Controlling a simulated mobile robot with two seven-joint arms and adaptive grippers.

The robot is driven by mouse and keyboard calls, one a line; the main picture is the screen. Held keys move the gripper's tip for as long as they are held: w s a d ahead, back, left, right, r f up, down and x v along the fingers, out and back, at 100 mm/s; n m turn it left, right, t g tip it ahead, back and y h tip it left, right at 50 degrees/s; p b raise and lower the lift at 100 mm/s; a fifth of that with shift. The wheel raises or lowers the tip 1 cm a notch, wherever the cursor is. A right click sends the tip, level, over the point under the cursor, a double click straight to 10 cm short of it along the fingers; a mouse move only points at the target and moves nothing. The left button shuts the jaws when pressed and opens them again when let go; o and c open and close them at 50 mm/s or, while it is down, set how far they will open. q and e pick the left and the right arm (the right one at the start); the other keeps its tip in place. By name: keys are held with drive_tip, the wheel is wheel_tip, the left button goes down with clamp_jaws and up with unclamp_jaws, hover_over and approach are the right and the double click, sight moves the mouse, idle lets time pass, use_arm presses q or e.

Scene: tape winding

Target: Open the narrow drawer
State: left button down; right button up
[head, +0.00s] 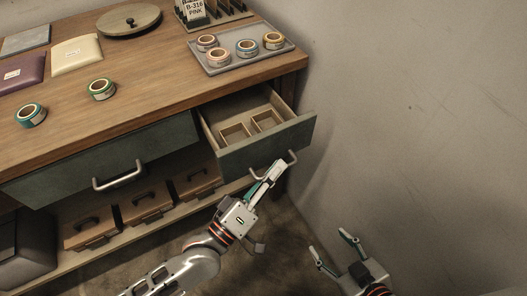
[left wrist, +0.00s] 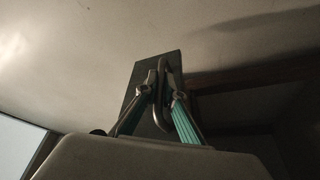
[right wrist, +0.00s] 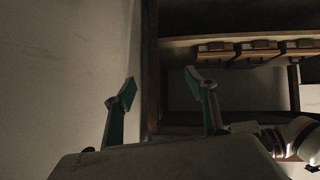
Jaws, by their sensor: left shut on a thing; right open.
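The narrow drawer (head: 270,142) is at the right end of the wooden workbench and stands pulled out. My left gripper (head: 273,172) is shut on the narrow drawer's metal handle (head: 292,157). In the left wrist view the fingers close on the handle (left wrist: 162,95) against the dark drawer front (left wrist: 142,78). My right gripper (head: 332,249) is open and empty, low in front of the wall. In the right wrist view its fingertips (right wrist: 160,88) are wide apart with nothing between them.
The wide drawer (head: 100,165) to the left is shut. Tape rolls (head: 101,89) and a grey tray (head: 241,53) with several rolls sit on the benchtop (head: 150,70). Wooden boxes (head: 146,202) stand on the lower shelf. The wall (head: 420,110) is close on the right.

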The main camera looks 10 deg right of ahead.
use_arm(q)
drive_tip(key=shift+s+d+p, duration=0.1)
drive_tip(key=shift+s+d, duration=0.15)
drive_tip(key=shift+s, duration=0.4)
drive_tip(key=shift+s+d+p, duration=0.15)
drive_tip(key=shift+s+d, duration=0.15)
drive_tip(key=shift+s, duration=0.3)
drive_tip(key=shift+s+d+p, duration=0.1)
drive_tip(key=shift+s+d, duration=0.15)
drive_tip(key=shift+s, duration=0.4)
use_arm(e)
drive_tip(key=shift+s+f, duration=0.1)
drive_tip(key=shift+s, duration=0.2)
use_arm(q)
drive_tip(key=c, duration=2.4)
unclamp_jaws()
drive_tip(key=shift+c, duration=0.2)
use_arm(e)
drive_tip(key=shift+w, duration=0.25)
use_arm(q)
drive_tip(key=shift+a, duration=0.1)
use_arm(e)
drive_tip(key=shift+w, duration=0.1)
use_arm(q)
drive_tip(key=v, duration=1.2)
